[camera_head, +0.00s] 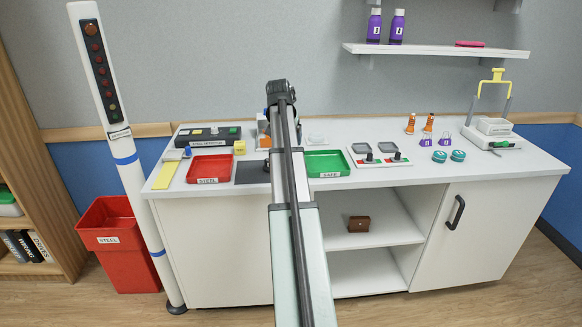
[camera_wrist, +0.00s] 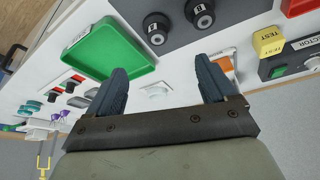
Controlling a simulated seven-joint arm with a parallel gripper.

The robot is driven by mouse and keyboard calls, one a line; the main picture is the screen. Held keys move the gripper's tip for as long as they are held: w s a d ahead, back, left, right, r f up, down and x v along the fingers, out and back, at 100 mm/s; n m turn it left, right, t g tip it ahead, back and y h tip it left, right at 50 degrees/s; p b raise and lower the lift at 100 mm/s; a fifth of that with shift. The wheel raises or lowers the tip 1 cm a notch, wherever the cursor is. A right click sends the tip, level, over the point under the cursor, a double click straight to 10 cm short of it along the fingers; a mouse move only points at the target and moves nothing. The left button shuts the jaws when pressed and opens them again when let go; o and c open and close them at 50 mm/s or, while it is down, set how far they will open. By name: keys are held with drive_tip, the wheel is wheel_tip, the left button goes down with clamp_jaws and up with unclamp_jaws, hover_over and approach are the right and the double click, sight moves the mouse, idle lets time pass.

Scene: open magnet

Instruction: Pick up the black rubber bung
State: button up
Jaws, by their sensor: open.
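Two black round pieces with silvery labelled tops, a left one (camera_wrist: 157,28) and a right one (camera_wrist: 200,13), stand side by side on a dark mat in the wrist view. Either may be the rubber bung; I cannot tell which. In the head view my own arm hides them, and only part of the dark mat (camera_head: 252,172) shows. My gripper (camera_wrist: 160,68) is open, its two blue-grey fingers wide apart with nothing held. In the wrist view the black pieces lie beyond the fingertips, apart from them.
A green tray (camera_head: 325,175) labelled SAFE and a red tray (camera_head: 209,180) labelled STEEL flank the mat. An orange-and-white object (camera_wrist: 228,66) is close by the right finger. A small white item (camera_wrist: 155,89) shows between the fingers. A detector box (camera_head: 207,144) stands at the back left.

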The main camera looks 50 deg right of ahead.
drive_tip(key=x, duration=1.3)
drive_tip(key=shift+s+d+f, duration=0.1)
drive_tip(key=shift+s+f, duration=0.1)
drive_tip(key=shift+f, duration=0.25)
drive_tip(key=shift+c, duration=0.3)
drive_tip(key=c, duration=1.1)
drive_tip(key=shift+r, duration=0.1)
